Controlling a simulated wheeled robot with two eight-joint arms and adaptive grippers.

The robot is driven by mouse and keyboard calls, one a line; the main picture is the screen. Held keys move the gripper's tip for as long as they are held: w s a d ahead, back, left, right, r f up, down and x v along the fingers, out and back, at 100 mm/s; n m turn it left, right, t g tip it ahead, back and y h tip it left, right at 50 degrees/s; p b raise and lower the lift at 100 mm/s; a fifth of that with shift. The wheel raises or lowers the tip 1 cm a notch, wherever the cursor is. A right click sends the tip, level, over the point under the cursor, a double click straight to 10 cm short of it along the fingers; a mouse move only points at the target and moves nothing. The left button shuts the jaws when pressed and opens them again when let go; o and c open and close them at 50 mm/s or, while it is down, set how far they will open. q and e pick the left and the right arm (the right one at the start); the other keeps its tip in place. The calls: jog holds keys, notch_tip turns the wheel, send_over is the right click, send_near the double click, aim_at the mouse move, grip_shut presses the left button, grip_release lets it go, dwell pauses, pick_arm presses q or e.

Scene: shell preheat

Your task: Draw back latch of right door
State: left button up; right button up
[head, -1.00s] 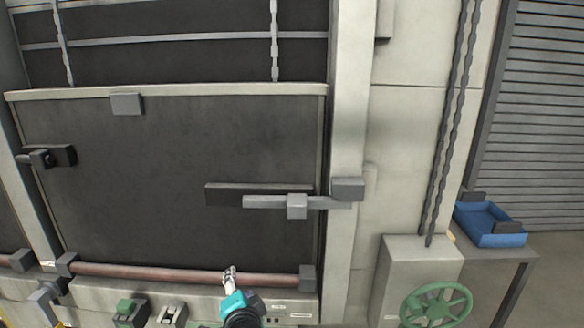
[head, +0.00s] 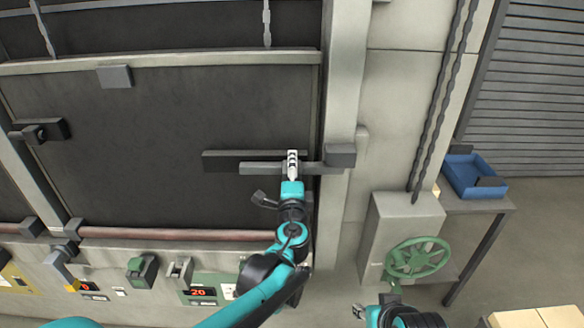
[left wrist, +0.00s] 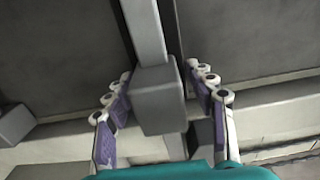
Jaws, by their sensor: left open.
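The dark right door (head: 150,130) has a grey sliding latch bar (head: 258,168) on a black backing plate (head: 222,158). The bar runs right across the door edge to a grey keeper block (head: 341,155) on the pale post. My left gripper (head: 292,163) is at the latch's block-shaped knob, which it hides in the head view. In the left wrist view the knob (left wrist: 158,95) sits between the spread fingers of the open left gripper (left wrist: 163,112), with gaps visible on both sides. My right gripper (head: 360,312) is low in the head view, away from the latch; its fingers are too small to judge.
A green handwheel (head: 418,258) on a pale box and a blue bin (head: 473,176) on a side table stand to the right. A horizontal reddish rail (head: 170,233) and a control panel (head: 205,292) are below the door. Chains hang beside the post.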

aim_at(266, 171)
pick_arm(q)
jog(key=shift+w, duration=0.5)
jog(key=shift+s, duration=0.1)
grip_shut()
jog(key=a, duration=0.7)
grip_release()
jog(key=shift+a, duration=0.15)
jog(key=shift+s, duration=0.1)
